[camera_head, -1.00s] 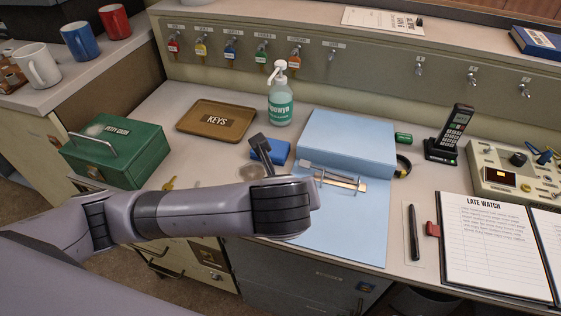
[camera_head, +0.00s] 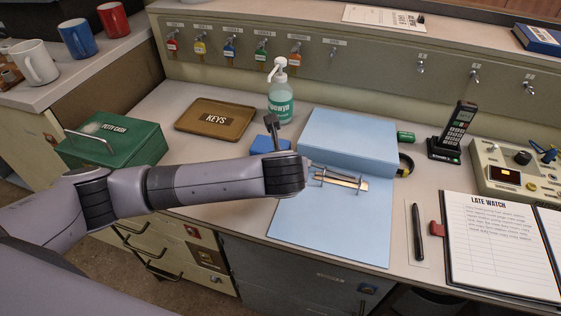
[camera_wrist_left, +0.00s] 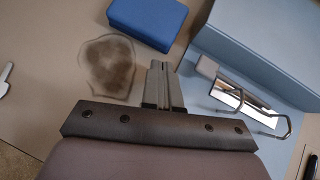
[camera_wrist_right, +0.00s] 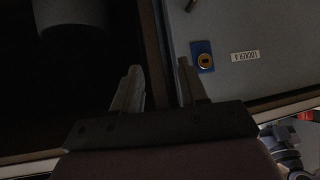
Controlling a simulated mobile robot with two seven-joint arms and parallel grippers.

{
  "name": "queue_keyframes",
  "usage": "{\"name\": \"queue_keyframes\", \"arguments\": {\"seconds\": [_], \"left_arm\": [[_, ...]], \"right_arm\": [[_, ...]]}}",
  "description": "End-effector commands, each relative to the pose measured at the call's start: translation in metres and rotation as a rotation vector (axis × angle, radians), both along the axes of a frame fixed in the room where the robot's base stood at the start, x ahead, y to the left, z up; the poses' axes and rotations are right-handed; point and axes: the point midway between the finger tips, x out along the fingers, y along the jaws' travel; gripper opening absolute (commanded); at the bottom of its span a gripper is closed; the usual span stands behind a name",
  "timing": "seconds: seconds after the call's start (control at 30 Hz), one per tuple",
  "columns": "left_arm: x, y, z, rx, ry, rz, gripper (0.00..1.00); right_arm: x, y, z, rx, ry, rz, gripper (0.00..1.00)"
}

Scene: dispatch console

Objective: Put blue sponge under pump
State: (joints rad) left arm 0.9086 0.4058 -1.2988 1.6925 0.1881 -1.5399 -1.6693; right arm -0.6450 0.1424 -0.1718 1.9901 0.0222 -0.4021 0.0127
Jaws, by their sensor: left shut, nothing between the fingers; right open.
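The blue sponge (camera_head: 258,145) lies flat on the desk, partly behind my left gripper in the head view. It also shows at the top of the left wrist view (camera_wrist_left: 148,22). The pump bottle (camera_head: 281,103), with a white pump head and green liquid, stands upright just behind the sponge. My left gripper (camera_wrist_left: 160,66) is shut and empty, on the near side of the sponge and apart from it in the wrist view. My right gripper (camera_wrist_right: 158,68) is open and empty, by the front of a grey locker, away from the sponge.
A light blue binder (camera_head: 345,140) lies right of the sponge. A brown keys tray (camera_head: 183,124) and green petty cash box (camera_head: 140,150) are to the left. A dark stain (camera_wrist_left: 108,66) marks the desk beside the left gripper. The phone (camera_head: 452,130) stands farther right.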

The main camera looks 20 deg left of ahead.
Motion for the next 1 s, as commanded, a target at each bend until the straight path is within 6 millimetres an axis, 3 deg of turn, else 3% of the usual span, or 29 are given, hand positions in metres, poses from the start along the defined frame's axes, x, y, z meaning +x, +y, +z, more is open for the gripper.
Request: {"name": "queue_keyframes", "arguments": {"seconds": [0.2,0.67,1.0], "left_arm": [[0.017,0.005,0.000,-0.001,0.002,-0.001,0.00],[0.021,0.006,0.001,-0.001,0.002,-0.001,0.00],[0.064,0.018,0.002,0.000,0.002,0.002,0.00]], "right_arm": [[0.002,0.001,0.002,0.001,-0.006,0.003,0.43],[0.001,0.000,0.002,-0.002,-0.003,0.003,0.43],[0.000,-0.005,0.008,-0.013,-0.005,-0.001,0.43]]}}
